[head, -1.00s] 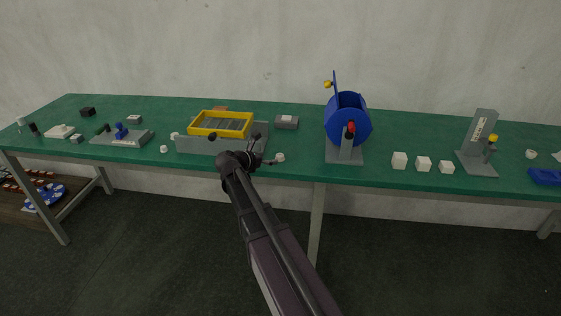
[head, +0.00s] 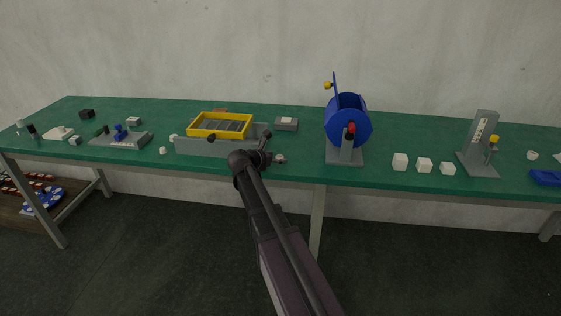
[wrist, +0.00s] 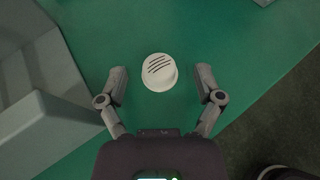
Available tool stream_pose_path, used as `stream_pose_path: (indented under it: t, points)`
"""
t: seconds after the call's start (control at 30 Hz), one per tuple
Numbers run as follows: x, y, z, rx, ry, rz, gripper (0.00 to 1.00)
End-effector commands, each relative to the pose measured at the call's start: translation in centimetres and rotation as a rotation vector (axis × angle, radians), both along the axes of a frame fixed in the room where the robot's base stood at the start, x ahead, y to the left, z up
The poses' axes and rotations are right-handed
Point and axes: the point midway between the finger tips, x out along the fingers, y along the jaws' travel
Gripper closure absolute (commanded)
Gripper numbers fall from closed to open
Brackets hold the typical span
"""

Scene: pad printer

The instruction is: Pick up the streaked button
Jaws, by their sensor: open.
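The streaked button (wrist: 159,72) is a round white piece with several dark streaks across its top. In the wrist view it lies on the green table, near the edge, just ahead of my gripper and centred between its fingers. My gripper (wrist: 160,87) is open and empty, with one finger to each side of the button and a gap on both sides. In the head view the button (head: 280,158) is a small pale piece at the table's front edge, beside my gripper (head: 272,158), and partly hidden by it.
A grey fixture with a yellow frame (head: 221,116) stands just left of my gripper; its grey side (wrist: 35,125) fills the wrist view's left. A blue drum (head: 347,121) stands to the right. The table's front edge (wrist: 258,103) is close.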

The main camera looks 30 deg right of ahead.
Motion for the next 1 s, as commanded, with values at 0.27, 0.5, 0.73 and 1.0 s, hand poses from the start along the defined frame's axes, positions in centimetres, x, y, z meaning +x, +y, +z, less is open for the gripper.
stream_pose_path:
  t: [0.27,0.5,0.73,1.0]
  points:
    - [0.53,-1.27,-0.61,0.000,0.000,0.001,0.15]
    - [0.50,-1.22,-0.57,0.000,0.000,0.001,0.15]
    - [0.50,-1.22,-0.58,0.000,0.000,0.001,0.15]
    - [0.50,-1.22,-0.58,0.000,0.000,0.001,0.75]
